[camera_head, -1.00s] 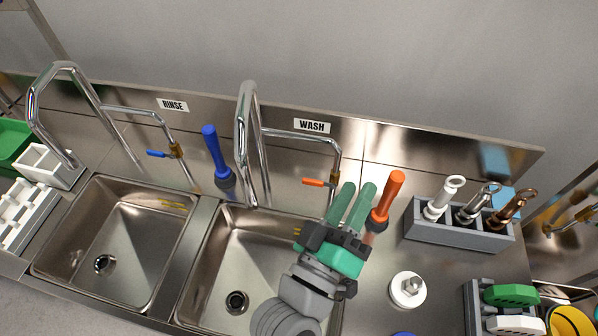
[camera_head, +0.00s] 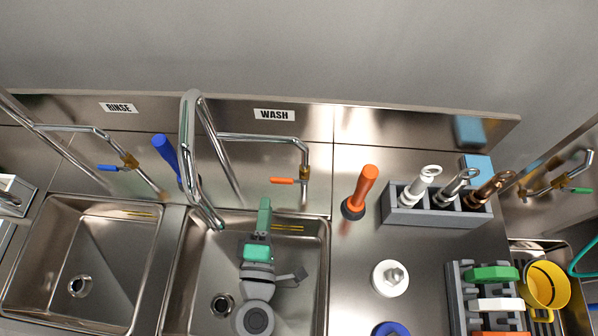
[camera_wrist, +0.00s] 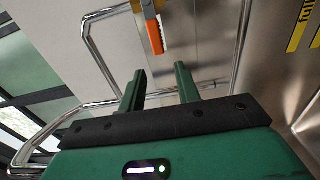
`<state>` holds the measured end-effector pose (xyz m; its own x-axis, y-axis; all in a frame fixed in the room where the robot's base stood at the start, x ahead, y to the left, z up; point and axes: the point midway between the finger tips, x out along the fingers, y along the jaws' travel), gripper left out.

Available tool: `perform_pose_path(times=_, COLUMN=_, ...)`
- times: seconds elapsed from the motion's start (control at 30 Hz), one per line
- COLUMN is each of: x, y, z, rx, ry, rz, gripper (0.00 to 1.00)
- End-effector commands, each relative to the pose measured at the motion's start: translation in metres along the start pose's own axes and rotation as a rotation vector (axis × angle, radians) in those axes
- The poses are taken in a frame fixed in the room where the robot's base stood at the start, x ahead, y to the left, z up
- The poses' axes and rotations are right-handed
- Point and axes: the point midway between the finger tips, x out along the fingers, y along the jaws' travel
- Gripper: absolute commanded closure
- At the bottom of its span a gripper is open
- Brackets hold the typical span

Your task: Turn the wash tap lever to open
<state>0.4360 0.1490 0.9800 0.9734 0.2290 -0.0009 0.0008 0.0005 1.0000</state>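The wash tap lever (camera_head: 283,181) is a small orange handle on the brass valve of the wash tap (camera_head: 262,138), under the WASH sign. It lies roughly level, pointing left from the valve in the head view. In the wrist view the lever (camera_wrist: 155,36) shows at the top, beyond my fingertips. My gripper (camera_head: 265,203) is over the wash sink, in front of and a little left of the lever in the head view. In the wrist view my gripper's (camera_wrist: 160,72) two green fingers are apart with nothing between them. They appear clear of the lever.
A tall chrome spout (camera_head: 192,150) stands left of my gripper. An orange-handled tool (camera_head: 361,190) stands upright on the counter to the right. A grey holder (camera_head: 435,213) with metal-handled tools is farther right. The rinse tap has a blue lever (camera_head: 108,168).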

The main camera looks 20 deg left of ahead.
Motion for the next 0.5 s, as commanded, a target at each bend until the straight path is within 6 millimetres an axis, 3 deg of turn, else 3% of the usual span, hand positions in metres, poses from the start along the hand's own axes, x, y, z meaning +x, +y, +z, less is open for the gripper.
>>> perform_pose_path(times=0.5, x=0.043, y=0.002, z=0.0, rx=0.0, ry=-0.001, rz=0.001, gripper=0.67)
